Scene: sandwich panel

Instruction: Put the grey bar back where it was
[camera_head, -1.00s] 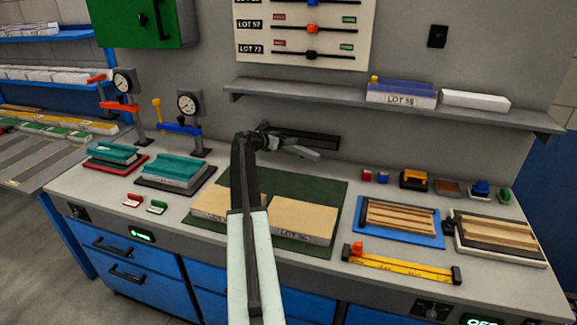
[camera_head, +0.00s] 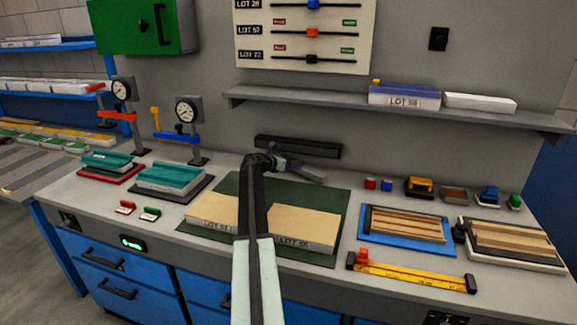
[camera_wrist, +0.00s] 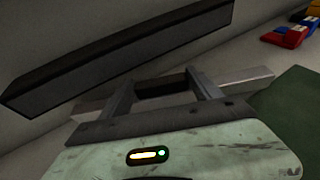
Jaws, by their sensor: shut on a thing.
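My gripper (camera_head: 284,164) is at the back of the workbench, low in front of a dark wall strip (camera_head: 298,146). It is shut on the grey bar (camera_head: 313,174), whose pale end sticks out to the right of the fingers. In the wrist view the bar (camera_wrist: 246,77) lies crosswise between the two fingers of my gripper (camera_wrist: 163,88), with ends showing on both sides. The dark strip (camera_wrist: 120,57) runs beyond it, apart from the bar. Whether the bar touches the bench top is unclear.
Below my arm lies a green mat (camera_head: 335,200) with tan panels (camera_head: 305,227). A grey shelf (camera_head: 300,101) juts from the wall above the strip. Small red and blue blocks (camera_head: 370,184) stand to the right. Dial gauges (camera_head: 187,112) stand to the left.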

